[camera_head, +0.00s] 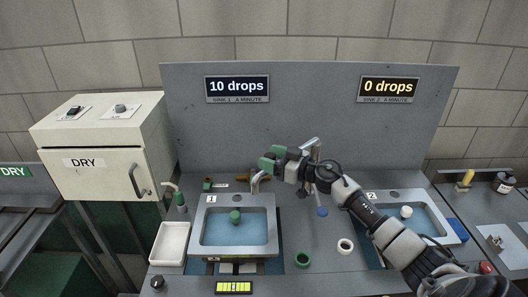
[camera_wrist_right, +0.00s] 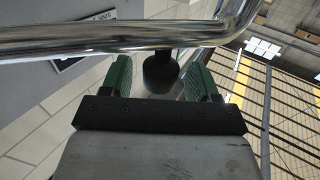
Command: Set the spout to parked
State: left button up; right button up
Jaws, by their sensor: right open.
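A chrome spout (camera_head: 257,182) shows at the back right corner of sink 1 (camera_head: 203,226), partly behind my right gripper. Another piece of chrome pipe (camera_head: 312,147) shows behind my right wrist, and I cannot tell whether the two join. My right gripper (camera_head: 270,157) is open, its green fingers pointing left above the back of sink 1. In the right wrist view, a bent chrome pipe (camera_wrist_right: 110,38) crosses close in front. A black cylinder (camera_wrist_right: 160,73) below it appears between the open fingers (camera_wrist_right: 160,82), with no clear contact. My left gripper is not in view.
Sink 2 (camera_head: 432,207) stands at the right, partly behind my right arm. The displays read 10 drops (camera_head: 237,88) for sink 1 and 0 drops (camera_head: 388,89) for sink 2. A white tray (camera_head: 158,257) and a DRY cabinet (camera_head: 85,178) stand at the left.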

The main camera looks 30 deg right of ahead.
jog(key=shift+x, duration=1.25)
grip_shut()
jog(key=shift+d, duration=0.1)
